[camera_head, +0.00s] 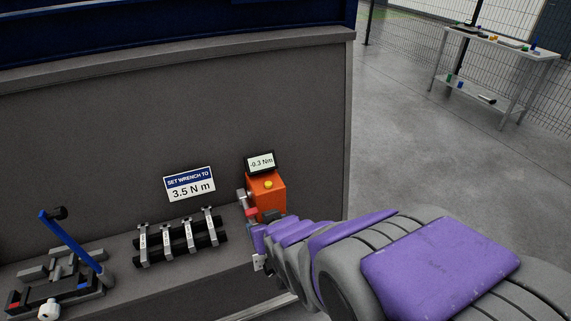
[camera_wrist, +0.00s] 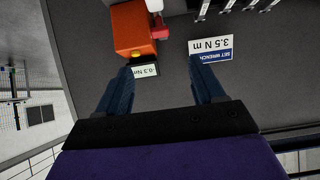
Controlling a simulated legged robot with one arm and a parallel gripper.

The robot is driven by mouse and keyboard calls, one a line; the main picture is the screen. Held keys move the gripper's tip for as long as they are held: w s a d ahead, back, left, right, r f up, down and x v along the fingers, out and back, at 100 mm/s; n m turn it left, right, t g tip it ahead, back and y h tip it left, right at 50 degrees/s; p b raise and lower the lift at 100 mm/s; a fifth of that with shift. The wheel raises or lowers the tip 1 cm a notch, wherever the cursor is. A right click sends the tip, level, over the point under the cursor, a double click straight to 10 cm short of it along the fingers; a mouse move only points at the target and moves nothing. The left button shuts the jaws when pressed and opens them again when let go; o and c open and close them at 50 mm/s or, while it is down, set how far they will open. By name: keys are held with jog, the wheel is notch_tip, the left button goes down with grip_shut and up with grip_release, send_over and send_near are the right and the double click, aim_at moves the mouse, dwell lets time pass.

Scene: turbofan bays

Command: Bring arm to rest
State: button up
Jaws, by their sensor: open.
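My purple and grey arm reaches in from the lower right of the head view. My gripper (camera_head: 258,240) is in front of the orange torque tester (camera_head: 267,197) there, and partly hidden by the arm. I cannot tell whether the gripper touches the tester.
A sign (camera_head: 190,184) reads "SET WRENCH TO 3.5 N m". A rack (camera_head: 180,240) of several wrenches and a fixture with a blue-handled tool (camera_head: 70,245) sit on the ledge. A side table (camera_head: 495,42) stands far right; the floor between is clear.

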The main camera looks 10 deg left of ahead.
jog(key=shift+d, duration=0.1)
jog(key=s+d+f+m+g+h, duration=0.1)
jog(key=s+d+m+g+h, duration=0.15)
jog(key=d, duration=0.85)
jog(key=s+d+m+g+h, duration=0.1)
jog(key=s+d, duration=0.3)
jog(key=s, duration=0.4)
jog(key=s+d+r+m+g+h, duration=0.1)
jog(key=s+d+g, duration=0.3)
jog(key=s, duration=0.4)
jog(key=s+d+m+g+h, duration=0.1)
jog(key=s+d+m+g, duration=0.1)
jog(key=s+d, duration=0.4)
jog(key=shift+s+d+r+g, duration=0.3)
jog(key=shift+s+g, duration=0.15)
jog(key=shift+s, duration=0.45)
jog(key=shift+c, duration=0.3)
